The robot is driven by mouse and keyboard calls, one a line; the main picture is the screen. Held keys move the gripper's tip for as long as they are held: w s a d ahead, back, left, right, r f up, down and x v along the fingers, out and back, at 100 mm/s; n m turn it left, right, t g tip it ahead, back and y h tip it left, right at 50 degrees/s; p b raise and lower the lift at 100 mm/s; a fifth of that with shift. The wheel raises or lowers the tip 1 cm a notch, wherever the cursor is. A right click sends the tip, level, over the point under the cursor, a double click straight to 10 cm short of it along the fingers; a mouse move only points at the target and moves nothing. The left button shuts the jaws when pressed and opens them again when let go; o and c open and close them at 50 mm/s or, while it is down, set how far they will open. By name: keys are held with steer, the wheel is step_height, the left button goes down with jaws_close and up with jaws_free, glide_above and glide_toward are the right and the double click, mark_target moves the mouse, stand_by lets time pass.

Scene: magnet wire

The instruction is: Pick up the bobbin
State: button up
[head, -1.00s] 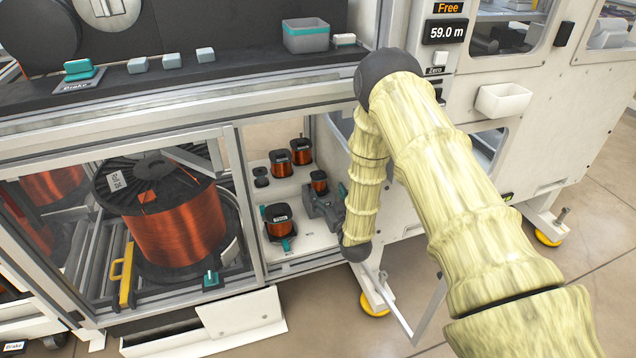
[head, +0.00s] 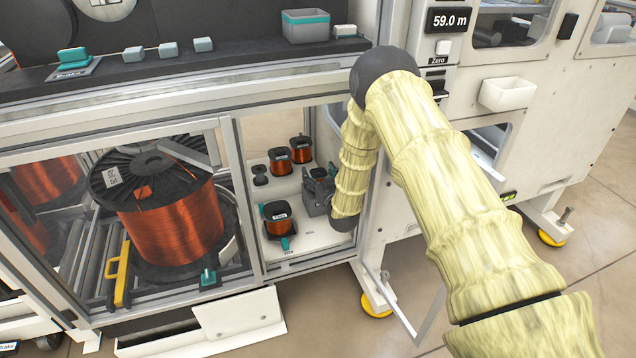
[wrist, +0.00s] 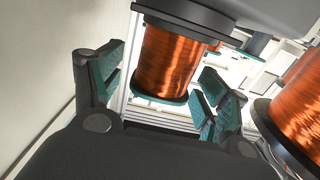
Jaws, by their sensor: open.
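A copper-wound bobbin (wrist: 170,62) with dark flanges stands between the two teal-padded fingers of my gripper (wrist: 162,88) in the wrist view. The fingers are spread, with a gap showing at the right finger. In the head view my gripper (head: 317,190) is inside the right-hand cabinet bay, low over the white shelf. It hides most of whatever is directly behind it. A front bobbin (head: 278,222) with a teal clip stands left of it. Two more bobbins (head: 280,160) (head: 301,149) stand farther back.
Another copper winding (wrist: 300,105) is close at the right of the wrist view. The cabinet's metal post (head: 240,195) stands left of the bay. A large copper spool (head: 170,225) fills the left bay.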

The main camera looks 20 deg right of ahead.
steer(key=shift+w, duration=0.1)
steer(key=c, duration=1.7)
steer(key=shift+o, duration=0.2)
steer(key=shift+r, duration=0.15)
